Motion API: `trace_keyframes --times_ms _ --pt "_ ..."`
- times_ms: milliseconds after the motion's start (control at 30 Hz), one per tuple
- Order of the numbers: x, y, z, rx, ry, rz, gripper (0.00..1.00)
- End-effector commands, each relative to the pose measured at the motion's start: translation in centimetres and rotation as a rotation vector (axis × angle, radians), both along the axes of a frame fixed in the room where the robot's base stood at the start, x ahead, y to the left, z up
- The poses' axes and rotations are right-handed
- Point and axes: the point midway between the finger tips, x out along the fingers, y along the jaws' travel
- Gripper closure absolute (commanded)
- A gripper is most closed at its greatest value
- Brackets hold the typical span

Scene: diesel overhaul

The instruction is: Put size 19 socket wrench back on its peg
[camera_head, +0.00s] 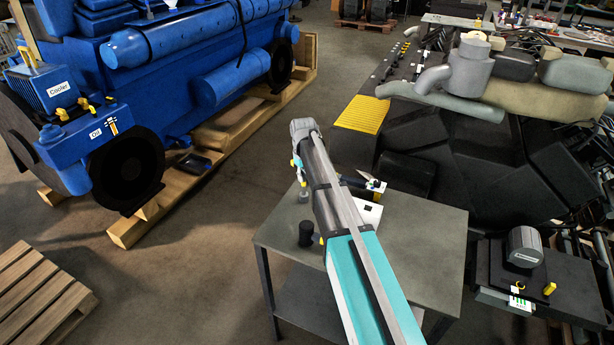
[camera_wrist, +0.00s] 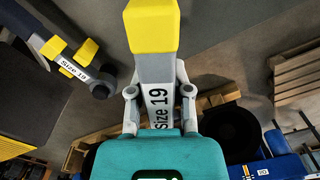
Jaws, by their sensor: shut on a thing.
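In the wrist view my gripper (camera_wrist: 158,94) is shut on the socket wrench (camera_wrist: 152,28), whose yellow end points to the top of the picture. Its white label reads "Size 19" between my fingers. At the upper left of the wrist view, apart from the held wrench, a grey holder-like part (camera_wrist: 100,88) with yellow blocks bears a second "Size 19" label (camera_wrist: 72,67). I cannot tell whether that part is the peg itself. In the head view my arm covers much of the worktable (camera_head: 430,235), and my gripper is mostly hidden behind it.
A black cylinder (camera_head: 305,234) stands near the table's left edge. A blue engine (camera_head: 210,65) rests on wooden beams at the left. A pallet (camera_head: 40,298) lies at the lower left. Dark machinery (camera_head: 480,160) fills the right. The floor left of the table is open.

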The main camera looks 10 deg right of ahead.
Motion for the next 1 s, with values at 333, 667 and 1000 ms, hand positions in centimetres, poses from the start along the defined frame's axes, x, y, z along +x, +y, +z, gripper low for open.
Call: trace_keyframes --times_ms 333,667,1000 --pt "0.01 0.01 -0.01 0.0 0.0 0.0 0.33" --pt "0.01 0.01 -0.02 0.0 0.0 0.0 0.07" --pt "0.0 0.0 -0.02 0.0 0.0 0.0 0.0"
